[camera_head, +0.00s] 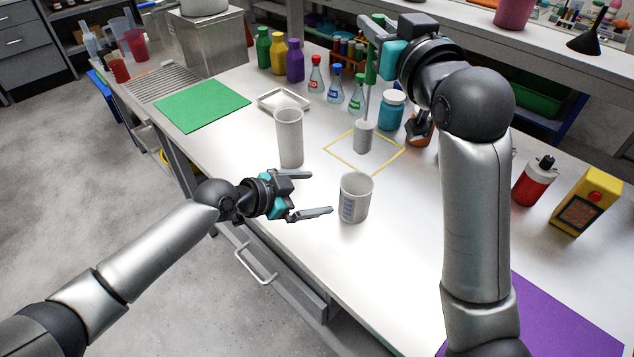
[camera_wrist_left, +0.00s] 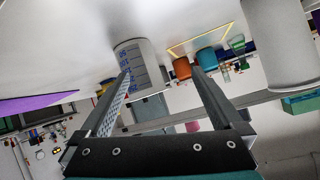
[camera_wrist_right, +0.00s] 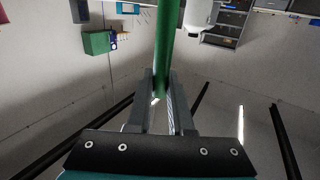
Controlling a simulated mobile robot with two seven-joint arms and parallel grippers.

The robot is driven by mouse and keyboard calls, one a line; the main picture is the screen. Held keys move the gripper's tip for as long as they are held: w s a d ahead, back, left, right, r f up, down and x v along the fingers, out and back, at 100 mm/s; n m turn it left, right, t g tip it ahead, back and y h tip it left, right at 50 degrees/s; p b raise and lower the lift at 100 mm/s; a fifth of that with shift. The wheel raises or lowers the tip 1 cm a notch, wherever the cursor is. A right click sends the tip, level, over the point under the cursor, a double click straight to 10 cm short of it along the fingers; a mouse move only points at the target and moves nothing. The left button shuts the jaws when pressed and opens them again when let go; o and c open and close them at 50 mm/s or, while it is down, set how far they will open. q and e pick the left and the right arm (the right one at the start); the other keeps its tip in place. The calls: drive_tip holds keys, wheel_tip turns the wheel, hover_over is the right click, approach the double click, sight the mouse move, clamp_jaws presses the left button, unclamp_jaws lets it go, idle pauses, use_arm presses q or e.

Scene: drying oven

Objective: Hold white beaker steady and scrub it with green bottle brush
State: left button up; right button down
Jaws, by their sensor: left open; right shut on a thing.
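The white beaker (camera_head: 354,198), with blue markings, stands upright on the table; the left wrist view shows it (camera_wrist_left: 140,62) beyond the fingers. My left gripper (camera_head: 320,192) is open and empty, its fingertips just left of the beaker and apart from it. My right gripper (camera_head: 374,46) is shut on the green handle of the bottle brush (camera_head: 371,70), also seen in the right wrist view (camera_wrist_right: 166,45). The brush hangs upright above the yellow square outline (camera_head: 337,158). A pale grey cylinder (camera_head: 364,138) is at its lower end; I cannot tell whether this is bristles or a holder.
A tall white cup (camera_head: 289,138) stands behind my left gripper. Small flasks (camera_head: 335,88), a blue jar (camera_head: 391,110) and coloured bottles (camera_head: 279,57) stand at the back. Table front of the beaker is clear.

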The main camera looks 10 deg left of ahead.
sight(366, 184)
use_arm(q)
drive_tip(key=s+d+r+n+t, duration=0.2)
drive_tip(key=s+r+n, duration=0.2)
drive_tip(key=s, duration=0.1)
drive_tip(key=x, duration=1.1)
drive_tip(key=shift+w+d, duration=0.1)
drive_tip(key=shift+d, duration=0.3)
drive_tip(key=shift+c, duration=0.2)
drive_tip(key=c, duration=1.1)
use_arm(e)
drive_tip(key=shift+f, duration=8.2)
